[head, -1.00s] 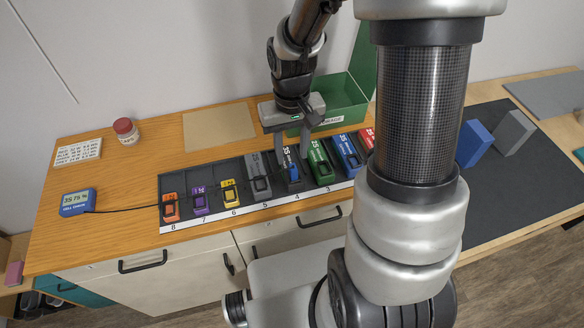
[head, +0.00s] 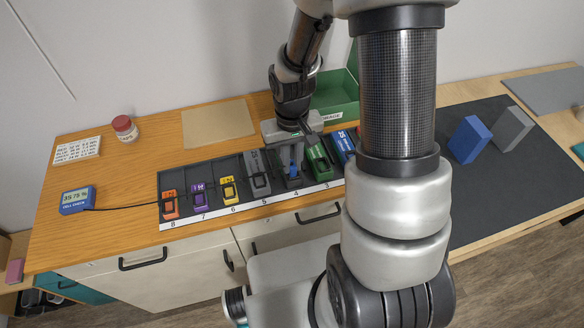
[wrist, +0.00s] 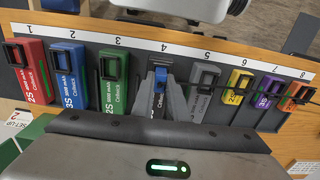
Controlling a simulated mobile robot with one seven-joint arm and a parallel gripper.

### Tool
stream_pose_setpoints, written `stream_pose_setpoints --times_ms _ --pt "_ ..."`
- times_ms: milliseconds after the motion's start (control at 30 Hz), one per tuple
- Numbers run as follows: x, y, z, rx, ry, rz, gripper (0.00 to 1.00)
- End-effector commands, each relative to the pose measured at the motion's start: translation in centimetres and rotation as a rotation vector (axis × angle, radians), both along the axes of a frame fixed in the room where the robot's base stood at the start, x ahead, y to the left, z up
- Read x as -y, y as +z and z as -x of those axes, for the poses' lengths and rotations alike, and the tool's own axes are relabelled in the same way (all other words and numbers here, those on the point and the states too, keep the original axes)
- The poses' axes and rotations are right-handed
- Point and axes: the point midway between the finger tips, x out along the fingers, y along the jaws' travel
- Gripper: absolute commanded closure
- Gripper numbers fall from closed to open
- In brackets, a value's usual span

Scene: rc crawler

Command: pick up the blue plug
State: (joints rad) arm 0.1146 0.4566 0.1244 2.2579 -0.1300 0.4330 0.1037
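The blue plug (wrist: 160,76) sits on the grey battery pack (wrist: 158,102) in slot 4 of the dark rack. In the wrist view my gripper (wrist: 160,82) points down at slot 4. Its two grey fingers stand close on either side of the plug and appear shut on it. The fingers hide the sides of the pack. In the head view my gripper (head: 291,168) is low over slot 4, with a bit of blue showing between the fingers. The plug seems still seated at the pack.
Neighbouring packs stand close: green (wrist: 113,80) in slot 3 and grey (wrist: 203,85) in slot 5. A dark cable (head: 130,209) runs from the blue cell checker (head: 78,200) to the rack. A green bin (head: 335,98) stands behind. The wooden counter at left has free room.

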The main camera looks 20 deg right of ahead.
Motion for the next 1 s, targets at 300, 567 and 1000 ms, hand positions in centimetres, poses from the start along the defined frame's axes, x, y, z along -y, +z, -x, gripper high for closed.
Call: stream_pose_setpoints --times_ms 300,567,1000 --pt "0.0 0.7 -0.1 0.002 -0.001 0.0 1.0" --pt "0.0 5.6 -0.1 0.007 -0.001 0.001 1.0" --pt "0.0 10.1 0.0 0.0 0.0 0.0 1.0"
